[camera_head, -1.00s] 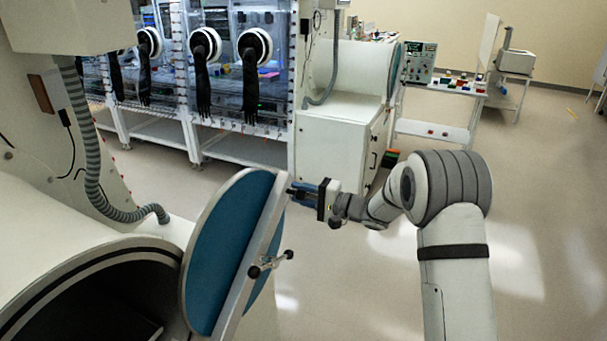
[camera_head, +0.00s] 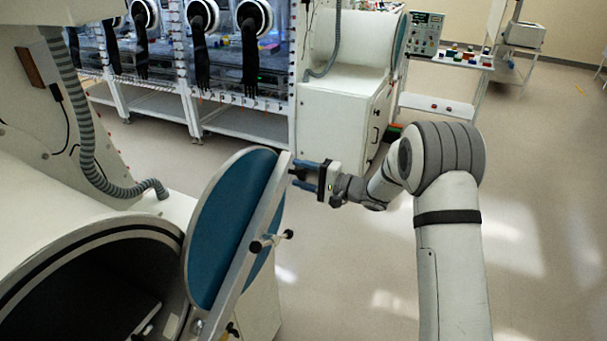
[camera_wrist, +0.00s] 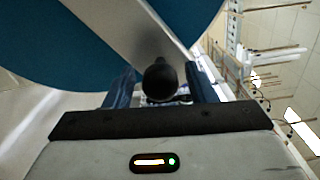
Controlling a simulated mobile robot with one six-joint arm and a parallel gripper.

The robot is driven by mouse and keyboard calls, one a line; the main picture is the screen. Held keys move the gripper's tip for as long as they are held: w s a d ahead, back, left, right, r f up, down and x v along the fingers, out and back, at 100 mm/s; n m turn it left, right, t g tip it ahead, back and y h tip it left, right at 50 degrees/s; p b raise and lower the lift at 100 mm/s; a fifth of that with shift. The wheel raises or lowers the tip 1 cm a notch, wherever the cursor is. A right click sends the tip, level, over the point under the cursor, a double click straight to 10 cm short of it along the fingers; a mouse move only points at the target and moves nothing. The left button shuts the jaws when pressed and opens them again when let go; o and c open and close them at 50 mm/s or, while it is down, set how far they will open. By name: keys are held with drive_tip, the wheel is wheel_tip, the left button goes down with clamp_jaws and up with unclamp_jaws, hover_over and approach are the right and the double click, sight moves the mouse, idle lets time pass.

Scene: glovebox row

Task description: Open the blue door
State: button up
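The blue door (camera_head: 232,225) is a round blue disc with a pale metal bar across its face. It stands swung out from the round chamber opening (camera_head: 95,290), whose dark inside shows. A small T-handle (camera_head: 270,241) with black ends sits on the bar. My gripper (camera_head: 298,174) is at the bar's far upper end. In the wrist view the door (camera_wrist: 65,50) fills the upper left. The blue fingers stand apart on either side of a black round knob (camera_wrist: 160,80), with visible gaps beside it. Whether a finger touches the knob or bar is unclear.
A glovebox row with black gloves (camera_head: 200,55) stands at the back. A white cabinet (camera_head: 340,125) stands behind my gripper, and a bench with instruments (camera_head: 450,65) is at the back right. A grey hose (camera_head: 95,160) hangs at the left. The floor to the right is clear.

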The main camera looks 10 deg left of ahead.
drive_tip(key=shift+d, duration=0.25)
drive_tip(key=b+v, duration=0.2)
drive_tip(key=v, duration=0.5)
drive_tip(key=shift+d+b, duration=0.25)
drive_tip(key=shift+b, duration=0.1)
